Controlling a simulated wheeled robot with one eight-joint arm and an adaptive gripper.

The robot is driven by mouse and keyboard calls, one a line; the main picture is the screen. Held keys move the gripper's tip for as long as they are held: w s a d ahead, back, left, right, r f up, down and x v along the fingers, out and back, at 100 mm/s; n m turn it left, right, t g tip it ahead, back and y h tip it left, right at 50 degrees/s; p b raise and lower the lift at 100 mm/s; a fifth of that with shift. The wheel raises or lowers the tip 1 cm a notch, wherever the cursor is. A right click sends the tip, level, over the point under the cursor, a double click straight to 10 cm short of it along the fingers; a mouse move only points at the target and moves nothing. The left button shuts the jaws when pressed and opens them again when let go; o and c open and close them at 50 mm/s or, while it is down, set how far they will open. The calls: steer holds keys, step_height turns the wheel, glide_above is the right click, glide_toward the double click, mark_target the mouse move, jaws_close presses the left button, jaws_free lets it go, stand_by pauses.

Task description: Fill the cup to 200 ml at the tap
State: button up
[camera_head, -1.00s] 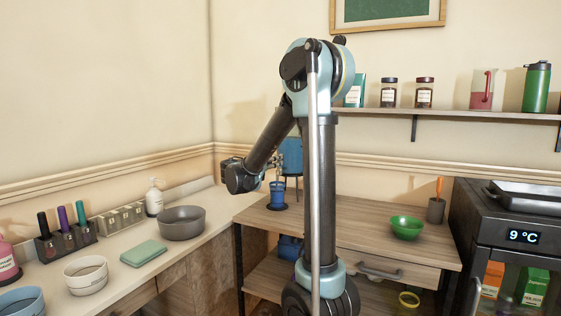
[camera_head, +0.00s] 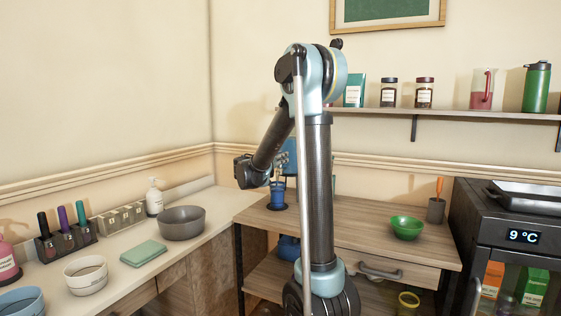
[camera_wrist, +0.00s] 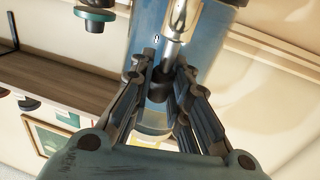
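The blue cup (camera_head: 277,196) stands upright on a dark round base on the wooden table, below my gripper (camera_head: 281,163). The blue dispenser (camera_head: 291,152) is behind, partly hidden by my arm. In the wrist view the dispenser (camera_wrist: 150,112) shows beyond my fingers, with the chrome tap (camera_wrist: 178,22) at the top. My gripper (camera_wrist: 166,72) has its fingertips apart on either side of a dark piece by the tap. I cannot tell whether they touch it. The water level and any marks on the cup are too small to read.
A green bowl (camera_head: 407,227) and a dark holder (camera_head: 436,210) stand to the right on the wooden table (camera_head: 365,230). A grey bowl (camera_head: 181,224) and a white bottle (camera_head: 154,197) stand on the left counter. A wall shelf (camera_head: 450,114) holds jars.

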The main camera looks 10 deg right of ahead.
jaws_close()
steer(key=shift+w+d+f+g+y, duration=0.15)
steer(key=shift+w+g+y, duration=0.15)
steer(key=shift+g+y, duration=0.3)
steer(key=o, duration=0.9)
jaws_free()
steer(key=shift+s, duration=0.1)
steer(key=v, duration=1.2)
steer(key=shift+c, duration=0.3)
